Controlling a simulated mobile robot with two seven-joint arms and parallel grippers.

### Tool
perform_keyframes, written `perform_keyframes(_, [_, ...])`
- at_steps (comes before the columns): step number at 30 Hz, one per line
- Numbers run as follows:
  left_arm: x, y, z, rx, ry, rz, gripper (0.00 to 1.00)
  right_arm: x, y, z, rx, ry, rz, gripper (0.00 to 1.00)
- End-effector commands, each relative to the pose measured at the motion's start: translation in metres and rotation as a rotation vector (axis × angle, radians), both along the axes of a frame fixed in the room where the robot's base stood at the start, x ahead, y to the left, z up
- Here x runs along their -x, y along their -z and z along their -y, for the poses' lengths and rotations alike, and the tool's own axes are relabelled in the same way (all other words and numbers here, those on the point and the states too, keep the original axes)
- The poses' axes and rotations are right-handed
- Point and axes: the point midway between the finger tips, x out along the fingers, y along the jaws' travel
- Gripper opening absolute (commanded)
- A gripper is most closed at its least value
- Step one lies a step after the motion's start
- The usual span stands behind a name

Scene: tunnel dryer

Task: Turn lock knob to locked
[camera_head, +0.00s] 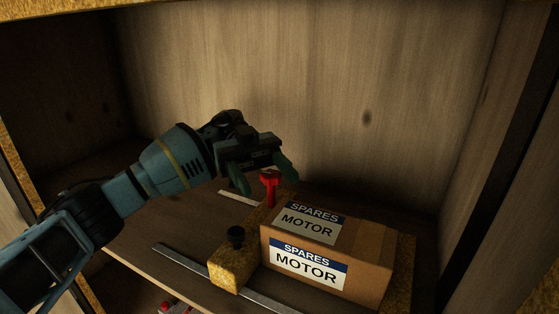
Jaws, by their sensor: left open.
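A red T-shaped knob (269,184) stands upright behind the cardboard box, on the far part of a worn yellow base; I take it for the lock knob. My left gripper (263,178) comes in from the left and is open, its two green fingers to either side of the red knob's top. I cannot tell whether they touch it. Any lock markings are not visible. My right gripper is not in view.
A cardboard box labelled SPARES MOTOR (375,262) sits on the yellow base, close in front of the red knob. Metal rails (181,258) run across the wooden shelf. Wooden walls enclose the back and right. Something red (170,307) shows below the shelf edge.

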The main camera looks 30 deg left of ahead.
Motion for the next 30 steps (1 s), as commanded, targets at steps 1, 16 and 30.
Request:
perform_keyframes(1, [0.006, 0.001, 0.002, -0.001, 0.002, -0.002, 0.58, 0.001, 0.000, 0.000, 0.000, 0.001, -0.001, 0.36])
perform_keyframes(16, [0.067, -0.004, 0.032, -0.002, 0.002, -0.002, 0.58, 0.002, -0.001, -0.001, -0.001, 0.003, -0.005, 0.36])
perform_keyframes(30, [0.104, -0.008, 0.050, -0.001, 0.000, -0.003, 0.58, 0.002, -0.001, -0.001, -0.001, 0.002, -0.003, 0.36])
